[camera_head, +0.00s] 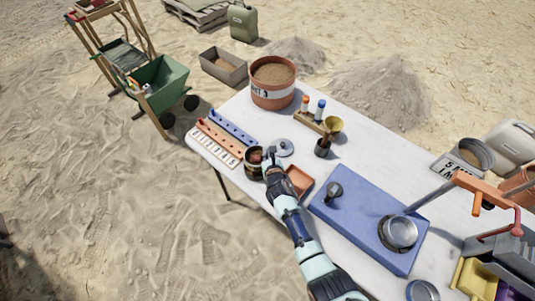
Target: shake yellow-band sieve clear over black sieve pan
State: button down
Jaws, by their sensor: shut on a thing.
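A small round dark vessel (254,171) stands near the table's front-left edge, with reddish-brown material showing at its top. I cannot tell the sieve from the pan there, and no yellow band is clear at this size. My gripper (269,157) is at the vessel's right rim, reaching in from the lower right. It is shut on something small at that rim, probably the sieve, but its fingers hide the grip. I cannot tell whether the held thing touches the vessel or is above it.
A grey disc (284,148) lies right of my gripper, and an orange-brown tray (302,184) is beside my wrist. Blue and orange racks (222,139) stand left.

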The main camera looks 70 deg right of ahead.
jog(key=shift+a, duration=1.35)
jog(key=shift+d, duration=0.15)
jog(key=shift+d+p, duration=0.4)
jog(key=shift+d, duration=0.85)
jog(key=shift+a, duration=1.4)
